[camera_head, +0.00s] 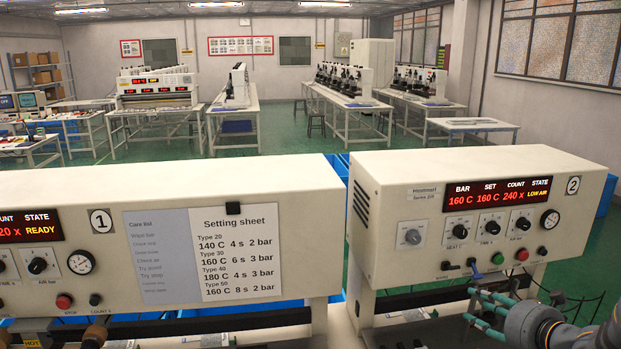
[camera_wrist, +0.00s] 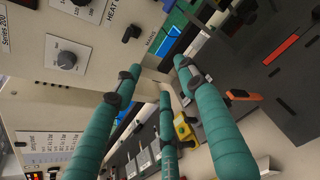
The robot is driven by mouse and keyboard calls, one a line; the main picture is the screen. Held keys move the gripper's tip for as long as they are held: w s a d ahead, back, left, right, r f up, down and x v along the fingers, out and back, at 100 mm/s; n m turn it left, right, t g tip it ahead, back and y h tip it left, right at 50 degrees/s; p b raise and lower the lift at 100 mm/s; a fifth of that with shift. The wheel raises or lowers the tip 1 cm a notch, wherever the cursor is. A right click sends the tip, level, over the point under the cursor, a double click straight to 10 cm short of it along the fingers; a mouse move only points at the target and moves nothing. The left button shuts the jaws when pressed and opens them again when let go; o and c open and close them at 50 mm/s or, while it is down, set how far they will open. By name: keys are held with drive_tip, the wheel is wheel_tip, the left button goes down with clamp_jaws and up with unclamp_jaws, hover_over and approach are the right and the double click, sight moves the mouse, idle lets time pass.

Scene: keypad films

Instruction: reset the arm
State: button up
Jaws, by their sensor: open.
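My gripper (camera_head: 480,308) is at the lower right in the head view, in front of the lower panel of machine 2 (camera_head: 400,190). In the wrist view my gripper (camera_wrist: 160,78) shows three teal fingers, spread apart, with nothing held between them. The fingers point towards the underside of the machine's panel, with a dark switch lever (camera_wrist: 131,34) and a grey knob (camera_wrist: 67,60) beyond them. I cannot tell whether a finger touches anything. Machine 2's display (camera_head: 498,194) reads 160 C, 160 C, 240 x and LOW AIR.
Machine 1 (camera_head: 60,190) stands left, its state reading READY, with a setting sheet (camera_head: 238,255) on its front. Machine 2 has a green button (camera_head: 497,258) and a red button (camera_head: 522,254). A yellow object (camera_wrist: 185,130) lies below the fingers in the wrist view.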

drive_tip(key=s+d+f+n+g+h, duration=0.35)
drive_tip(key=s+d+f+g, duration=0.4)
drive_tip(key=s+f, duration=0.45)
drive_tip(key=w+d+r+n+t+h, duration=0.1)
drive_tip(key=d+r+n+h, duration=0.15)
drive_tip(key=d, duration=0.45)
drive_tip(key=w+d+r+n+h, duration=0.1)
drive_tip(key=d+r+n+h, duration=0.2)
drive_tip(key=d, duration=0.4)
drive_tip(key=w+a+r+n+t+h, duration=0.1)
drive_tip(key=w+a+r+n+t, duration=0.1)
drive_tip(key=w+r+n+t, duration=0.4)
drive_tip(key=w+a+r+n+t, duration=0.15)
drive_tip(key=w+r, duration=0.25)
drive_tip(key=r, duration=0.4)
drive_tip(key=w+a+r+n+t+y+b, duration=0.1)
drive_tip(key=w+a+n+t+y+b, duration=0.1)
drive_tip(key=a+n+y, duration=0.3)
drive_tip(key=w+a+r+n+t+y+b, duration=0.1)
drive_tip(key=w+a+r+n+y+b, duration=0.1)
drive_tip(key=a+n+y, duration=0.3)
drive_tip(key=shift+w+a+n+t, duration=0.35)
drive_tip(key=shift+a+n, duration=1.2)
drive_tip(key=shift+a, duration=2)
